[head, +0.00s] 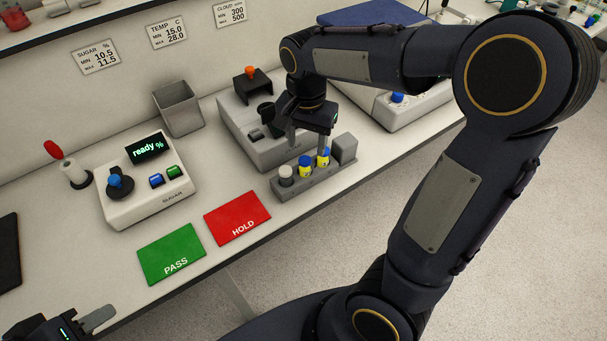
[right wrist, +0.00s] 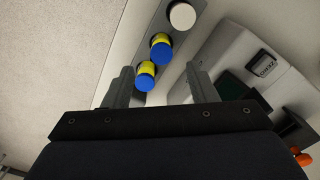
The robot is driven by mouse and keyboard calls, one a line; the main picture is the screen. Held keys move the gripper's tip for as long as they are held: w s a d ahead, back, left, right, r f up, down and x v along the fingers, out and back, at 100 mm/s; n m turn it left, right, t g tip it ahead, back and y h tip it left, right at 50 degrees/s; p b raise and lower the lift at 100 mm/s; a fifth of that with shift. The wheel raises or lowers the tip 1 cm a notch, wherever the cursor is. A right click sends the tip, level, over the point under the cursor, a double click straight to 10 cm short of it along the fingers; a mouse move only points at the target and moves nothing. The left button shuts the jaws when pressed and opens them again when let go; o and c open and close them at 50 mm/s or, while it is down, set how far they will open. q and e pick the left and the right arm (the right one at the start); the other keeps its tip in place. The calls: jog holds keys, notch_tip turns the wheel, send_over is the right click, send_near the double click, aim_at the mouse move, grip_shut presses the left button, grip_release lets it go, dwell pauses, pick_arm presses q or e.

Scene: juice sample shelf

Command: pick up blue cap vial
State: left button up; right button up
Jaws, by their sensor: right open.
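Two blue cap vials with yellow bodies stand upright in a grey rack (head: 290,193): a nearer one (head: 305,166) and a farther one (head: 323,157). In the right wrist view, one blue cap vial (right wrist: 146,78) shows just beyond the gap between the fingertips, nearer the left finger. The other blue cap vial (right wrist: 161,49) is farther up the picture. My right gripper (head: 306,140) is open and empty above the rack, pointing down; it also shows in the right wrist view (right wrist: 160,88). My left gripper (head: 97,318) is at the bottom left, partly cut off, away from the vials.
A white cap vial (head: 286,175) shares the rack. A grey block (head: 344,148) stands at the rack's right end. A grey machine (head: 262,140) is behind. Red HOLD (head: 238,218) and green PASS (head: 171,254) mats lie left, before a sugar meter (head: 147,188).

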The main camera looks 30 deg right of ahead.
aim_at(305, 160)
notch_tip(305, 160, down, 7)
jog(key=shift+a+f+p, duration=0.1)
jog(key=shift+f+p, duration=0.05)
jog(key=shift+p, duration=0.15)
jog(key=shift+c, duration=0.2)
jog(key=c, duration=1)
